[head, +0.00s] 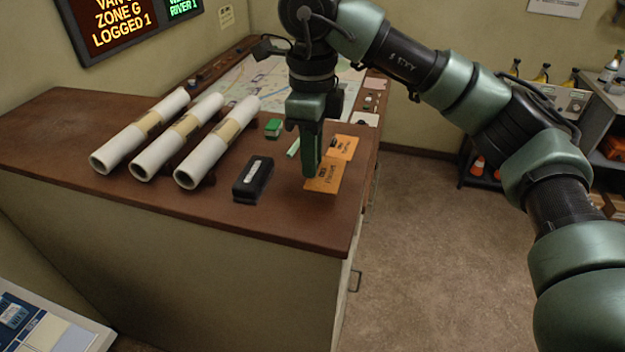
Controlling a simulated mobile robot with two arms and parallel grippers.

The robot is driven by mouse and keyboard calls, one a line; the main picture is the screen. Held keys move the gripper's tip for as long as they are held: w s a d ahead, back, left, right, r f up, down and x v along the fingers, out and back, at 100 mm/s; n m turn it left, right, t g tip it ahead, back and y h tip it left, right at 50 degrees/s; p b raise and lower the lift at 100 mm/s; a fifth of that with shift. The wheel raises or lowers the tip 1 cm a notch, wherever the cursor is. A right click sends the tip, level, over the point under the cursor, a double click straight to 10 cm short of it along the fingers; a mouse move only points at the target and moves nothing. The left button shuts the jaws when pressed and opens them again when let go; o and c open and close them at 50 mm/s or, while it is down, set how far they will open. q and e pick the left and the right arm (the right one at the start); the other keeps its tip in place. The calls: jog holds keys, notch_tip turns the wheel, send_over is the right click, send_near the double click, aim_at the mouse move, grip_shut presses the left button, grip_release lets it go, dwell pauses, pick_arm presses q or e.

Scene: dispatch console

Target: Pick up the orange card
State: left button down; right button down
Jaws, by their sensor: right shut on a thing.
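Two orange cards with dark print lie toward the right end of the brown counter. The nearer orange card (326,180) is at my right gripper's fingertips. The farther orange card (344,147) is just behind it. My right gripper (309,175) points straight down and is shut on the nearer orange card at its left part. The fingers hide some of that card, and I cannot tell whether it is clear of the counter. My left gripper is out of view.
A black block with a pale label (252,179) is left of the gripper. A green box (274,128) and a pale green strip (293,148) are behind. White rolled tubes (215,145) lie left on the brown counter (110,200). Floor is open to the right.

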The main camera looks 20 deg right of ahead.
notch_tip(320, 180, up, 14)
jog(key=shift+r+p, duration=0.2)
jog(key=shift+p, duration=0.15)
